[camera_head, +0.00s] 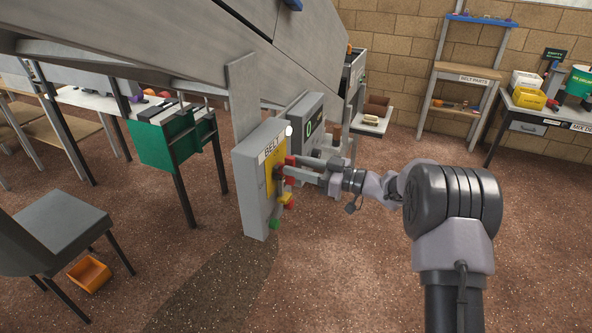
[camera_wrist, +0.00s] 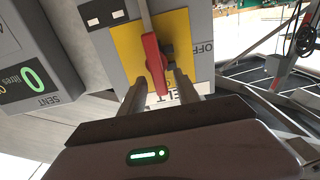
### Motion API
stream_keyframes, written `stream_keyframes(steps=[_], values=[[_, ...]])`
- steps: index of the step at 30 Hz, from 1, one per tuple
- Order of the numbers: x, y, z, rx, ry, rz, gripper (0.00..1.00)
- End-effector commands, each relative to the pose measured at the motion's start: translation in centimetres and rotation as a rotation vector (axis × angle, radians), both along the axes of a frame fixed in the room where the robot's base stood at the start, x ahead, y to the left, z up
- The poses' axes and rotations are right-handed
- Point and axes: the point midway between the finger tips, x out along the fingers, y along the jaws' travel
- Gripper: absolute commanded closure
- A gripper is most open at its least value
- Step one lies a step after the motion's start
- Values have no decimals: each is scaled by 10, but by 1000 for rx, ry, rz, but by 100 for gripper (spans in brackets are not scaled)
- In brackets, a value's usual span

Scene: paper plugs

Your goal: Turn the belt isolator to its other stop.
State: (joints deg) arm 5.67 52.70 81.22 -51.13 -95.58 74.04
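The belt isolator is a red handle (camera_wrist: 155,65) on a yellow plate (camera_wrist: 127,50), on the front of a grey box (camera_head: 252,197) marked BELT. In the wrist view the box appears upside down, and the handle stands nearly upright in the picture, slightly tilted. An OFF mark (camera_wrist: 207,47) is to the right of the plate. My gripper (camera_wrist: 160,82) is open, one finger on each side of the handle, with gaps visible. In the head view my gripper (camera_head: 287,170) is at the box front and partly hides the handle.
A grey box with a green 0 display (camera_head: 309,127) stands beside the isolator box, close to my gripper. A green lamp (camera_head: 275,223) is low on the isolator box. A sloping grey conveyor (camera_head: 190,40) runs overhead. The floor in front of the box is clear.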

Motion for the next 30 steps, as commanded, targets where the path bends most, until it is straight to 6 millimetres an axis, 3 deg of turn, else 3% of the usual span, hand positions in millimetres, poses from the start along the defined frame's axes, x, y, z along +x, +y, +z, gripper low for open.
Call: stream_keyframes(steps=[10, 16, 30], values=[[2, 6, 0, 0, 1, -1, 62], [2, 6, 0, 0, 1, -1, 99], [0, 7, 0, -26, -69, 0, 100]])
